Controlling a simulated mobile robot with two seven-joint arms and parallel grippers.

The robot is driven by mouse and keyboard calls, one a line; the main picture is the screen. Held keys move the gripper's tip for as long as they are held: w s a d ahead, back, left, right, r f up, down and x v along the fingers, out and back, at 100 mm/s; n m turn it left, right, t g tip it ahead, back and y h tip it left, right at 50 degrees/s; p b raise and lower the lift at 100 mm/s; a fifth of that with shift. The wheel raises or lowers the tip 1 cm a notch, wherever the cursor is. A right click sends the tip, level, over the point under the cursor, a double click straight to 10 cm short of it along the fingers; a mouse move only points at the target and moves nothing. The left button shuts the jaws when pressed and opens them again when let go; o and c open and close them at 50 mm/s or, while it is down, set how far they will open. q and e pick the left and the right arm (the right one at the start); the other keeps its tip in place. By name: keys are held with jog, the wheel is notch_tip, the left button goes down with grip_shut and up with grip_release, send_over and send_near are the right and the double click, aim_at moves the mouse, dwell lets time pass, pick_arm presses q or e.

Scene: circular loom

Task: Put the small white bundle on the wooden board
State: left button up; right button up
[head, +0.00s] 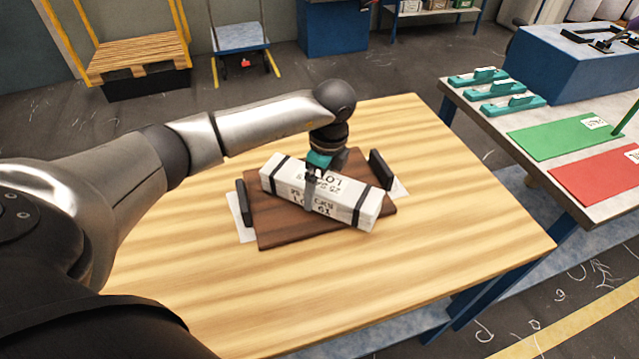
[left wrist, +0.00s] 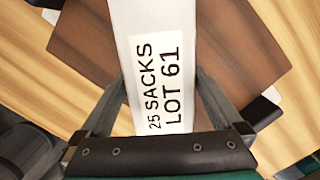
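The small white bundle (head: 336,196) is a long white block with dark straps and printed labels. In the head view it lies over the dark brown wooden board (head: 280,234), set at an angle to it. My left gripper (head: 314,186) comes from above, with its fingers on either side of the bundle's middle. In the left wrist view the bundle (left wrist: 151,40), its label reading "25 SACKS LOT 61", sits between the two fingers (left wrist: 161,100). I cannot tell whether the bundle's underside touches the board. My right gripper is not in view.
Black upright stops (head: 243,203) and (head: 381,170) stand at the board's left and right ends. The light wood table (head: 440,230) is clear around it. A second table at the right holds teal clamps (head: 513,105), a green sheet (head: 555,137) and a red sheet (head: 598,176).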

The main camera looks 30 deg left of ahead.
aim_at(326, 183)
pick_arm(q)
jog(key=shift+r, duration=0.1)
jog(key=shift+r, duration=0.3)
notch_tip(326, 183, up, 11)
jog(key=d+p, duration=0.1)
jog(key=shift+d+r, duration=0.2)
jog(key=shift+d, duration=0.05)
